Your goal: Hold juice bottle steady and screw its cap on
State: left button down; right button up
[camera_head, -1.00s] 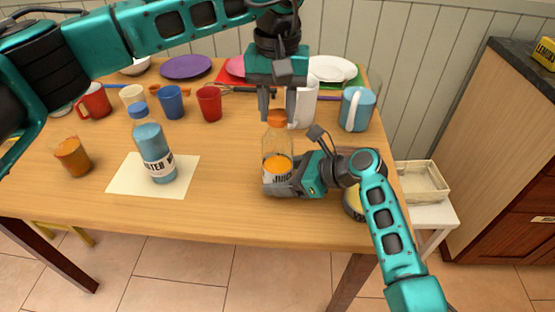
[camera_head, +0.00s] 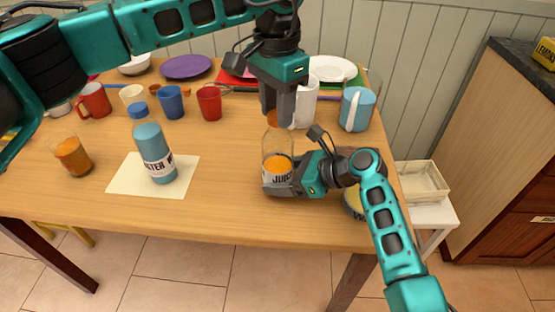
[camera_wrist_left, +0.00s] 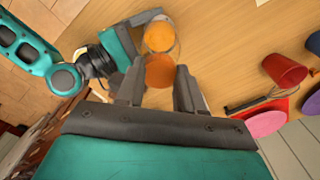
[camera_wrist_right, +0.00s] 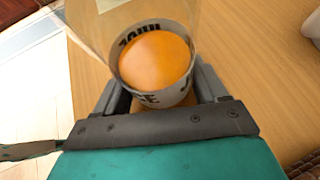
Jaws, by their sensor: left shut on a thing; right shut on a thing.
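The clear juice bottle (camera_head: 278,150) stands upright on the wooden table with orange juice in its lower part. My right gripper (camera_head: 278,184) is shut on the bottle low down, around its label; the bottle fills its jaws in the right wrist view (camera_wrist_right: 152,60). The orange cap (camera_head: 272,117) is at the top of the bottle, partly hidden by my left gripper (camera_head: 279,118). That gripper points down from above and is shut on the cap, which shows between its fingers in the left wrist view (camera_wrist_left: 160,72). How far the cap is threaded cannot be told.
A blue water bottle (camera_head: 153,155) stands on a cream mat (camera_head: 122,178) to the left. A glass of orange drink (camera_head: 73,156) stands farther left. A white pitcher (camera_head: 306,106), a blue mug (camera_head: 357,108) and a red cup (camera_head: 210,104) stand behind. The front-centre table is clear.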

pick_arm(q)
jog(key=c, duration=0.8)
grip_release()
jog(key=shift+d, duration=0.1)
jog(key=n, duration=0.6)
jog(key=shift+n, duration=0.3)
jog(key=n, duration=0.3)
jog(key=shift+n, duration=0.4)
jog(key=n, duration=0.3)
jog(key=shift+c, duration=0.3)
